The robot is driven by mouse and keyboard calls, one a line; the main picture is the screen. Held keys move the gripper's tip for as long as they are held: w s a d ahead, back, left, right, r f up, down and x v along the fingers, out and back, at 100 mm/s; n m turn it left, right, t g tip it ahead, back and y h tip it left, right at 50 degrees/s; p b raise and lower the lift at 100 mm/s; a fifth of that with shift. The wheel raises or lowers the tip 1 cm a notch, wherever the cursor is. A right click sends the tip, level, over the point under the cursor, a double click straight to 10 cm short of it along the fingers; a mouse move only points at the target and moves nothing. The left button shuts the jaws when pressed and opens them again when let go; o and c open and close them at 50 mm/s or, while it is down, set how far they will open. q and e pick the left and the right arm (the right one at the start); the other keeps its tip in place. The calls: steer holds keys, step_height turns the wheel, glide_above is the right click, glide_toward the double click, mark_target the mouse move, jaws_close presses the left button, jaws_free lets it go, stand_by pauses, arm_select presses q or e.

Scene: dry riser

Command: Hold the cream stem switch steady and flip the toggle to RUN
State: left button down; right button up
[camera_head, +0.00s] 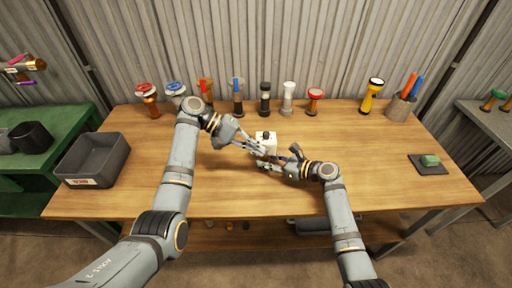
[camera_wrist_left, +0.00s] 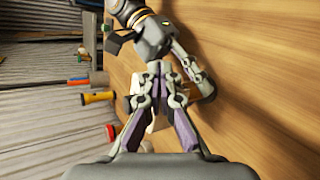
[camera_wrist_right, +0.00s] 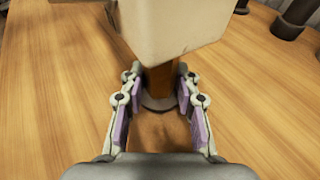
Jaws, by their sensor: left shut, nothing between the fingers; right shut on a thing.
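The cream stem switch (camera_head: 265,141) stands near the middle of the table. In the right wrist view its cream box (camera_wrist_right: 135,30) sits on a brown stem with a round foot on the table. My right gripper (camera_wrist_right: 158,100) is shut on the stem, below the box. My left gripper (camera_head: 262,149) is shut and empty, its tips at the front of the cream box. In the left wrist view the left fingers (camera_wrist_left: 160,75) cover much of the switch. The toggle and its marking cannot be made out.
Several torches and valve-topped fittings (camera_head: 264,98) stand along the back edge. A dark grey bin (camera_head: 92,160) is at the left. A pot (camera_head: 399,108) with orange and blue handles is at the back right.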

arm_select(q)
steer(key=shift+s+f+m+t, duration=0.1)
steer(key=shift+m+t, duration=0.2)
steer(key=shift+s+f+m+t, duration=0.1)
steer(key=shift+s+m+t, duration=0.05)
steer(key=shift+m+t, duration=0.55)
steer(key=shift+s+f+m+t, duration=0.35)
steer(key=shift+f+m+t, duration=0.15)
steer(key=shift+t, duration=0.3)
stand_by(2.9)
steer(key=shift+r, duration=0.15)
steer(key=shift+r, duration=0.65)
steer(key=w+v, duration=0.1)
steer(key=v, duration=1.3)
steer(key=shift+w, duration=0.15)
steer(key=shift+r, duration=0.1)
